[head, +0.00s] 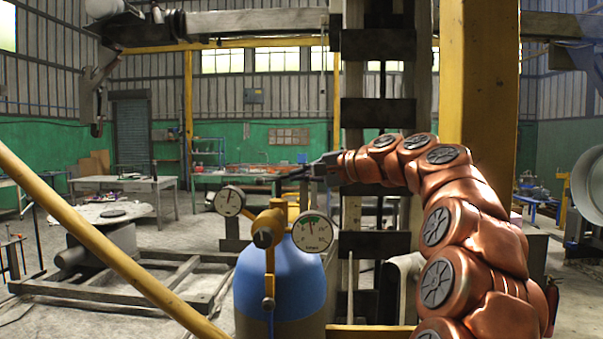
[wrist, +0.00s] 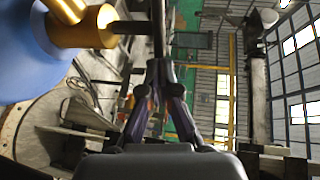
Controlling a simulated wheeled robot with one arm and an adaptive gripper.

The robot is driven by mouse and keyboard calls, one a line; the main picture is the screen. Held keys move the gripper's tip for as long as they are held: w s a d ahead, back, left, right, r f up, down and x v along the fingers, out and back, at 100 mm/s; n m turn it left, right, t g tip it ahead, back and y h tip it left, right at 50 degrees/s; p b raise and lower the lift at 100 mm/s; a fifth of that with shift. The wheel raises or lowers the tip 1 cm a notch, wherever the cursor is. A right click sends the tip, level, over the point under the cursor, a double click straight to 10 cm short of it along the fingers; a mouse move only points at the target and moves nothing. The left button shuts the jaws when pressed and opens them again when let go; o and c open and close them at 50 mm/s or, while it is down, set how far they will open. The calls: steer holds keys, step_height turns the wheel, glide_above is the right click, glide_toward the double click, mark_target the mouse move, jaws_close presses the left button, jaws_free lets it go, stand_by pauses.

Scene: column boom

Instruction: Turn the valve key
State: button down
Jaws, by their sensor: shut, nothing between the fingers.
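The valve key shows in the wrist view as a dark stem (wrist: 130,27) rising from the brass valve body, with a dark crossbar (wrist: 158,28) at its end. In the head view the dark stem (head: 278,187) stands above the brass valve (head: 268,235) of a blue gas cylinder (head: 280,285). My gripper (head: 288,175) reaches in from the right at about the crossbar's height. In the wrist view its fingers (wrist: 159,64) are closed together and empty, with the tips at the near end of the crossbar. I cannot tell whether they touch it.
Two round gauges, one on the left (head: 230,201) and one on the right (head: 312,232), flank the valve. A yellow diagonal rail (head: 110,253) crosses the left foreground. A dark column stands behind my arm. A grey table (head: 125,184) stands farther back.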

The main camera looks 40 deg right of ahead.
steer(key=shift+w+d+r+n+y, duration=0.1)
steer(key=shift+w+n+y, duration=0.1)
steer(key=shift+n+y, duration=0.25)
steer(key=shift+w+p, duration=0.3)
steer(key=shift+p, duration=0.35)
steer(key=shift+w+d+p, duration=0.1)
steer(key=shift+w+p, duration=0.4)
steer(key=shift+w, duration=0.4)
steer(key=s+d+r+p, duration=0.2)
steer(key=s+d+p, duration=0.1)
steer(key=s+d, duration=0.6)
steer(key=shift+d+r, duration=0.3)
steer(key=shift+d, duration=0.35)
steer(key=shift+s, duration=0.1)
